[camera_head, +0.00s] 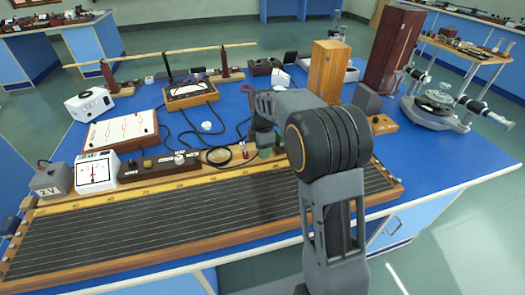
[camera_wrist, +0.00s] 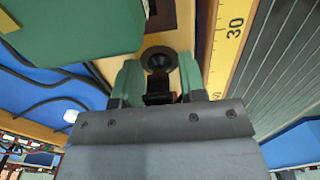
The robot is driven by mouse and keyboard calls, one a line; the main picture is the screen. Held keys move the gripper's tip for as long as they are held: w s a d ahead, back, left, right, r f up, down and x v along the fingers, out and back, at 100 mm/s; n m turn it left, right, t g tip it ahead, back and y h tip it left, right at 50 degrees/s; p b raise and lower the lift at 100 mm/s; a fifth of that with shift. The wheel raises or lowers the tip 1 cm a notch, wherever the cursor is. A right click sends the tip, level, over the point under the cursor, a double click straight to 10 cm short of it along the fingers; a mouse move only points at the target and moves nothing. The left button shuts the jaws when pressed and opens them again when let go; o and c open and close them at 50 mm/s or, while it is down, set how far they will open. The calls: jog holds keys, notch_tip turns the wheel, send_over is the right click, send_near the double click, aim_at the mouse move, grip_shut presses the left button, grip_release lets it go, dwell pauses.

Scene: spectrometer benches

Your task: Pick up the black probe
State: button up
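My gripper (camera_wrist: 161,82) points down at the bench, its two green fingers on either side of a dark round-topped piece. This piece, which may be the black probe (camera_wrist: 158,60), stands on a tan wooden surface beside the yellow scale. The fingers are apart with the dark piece between them; whether they touch it I cannot tell. In the head view my gripper (camera_head: 263,143) is above the back edge of the long wire board (camera_head: 170,225), partly hidden by my own arm. The probe cannot be made out there.
A dark box with knobs (camera_head: 160,166) and a white dial meter (camera_head: 97,172) stand left of my gripper. Loose cables lie behind it. A tall wooden box (camera_head: 328,70) and a spectrometer (camera_head: 437,105) stand to the right. A green block (camera_wrist: 70,30) is close in the wrist view.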

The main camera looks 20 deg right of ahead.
grip_shut()
jog(key=shift+r, duration=0.1)
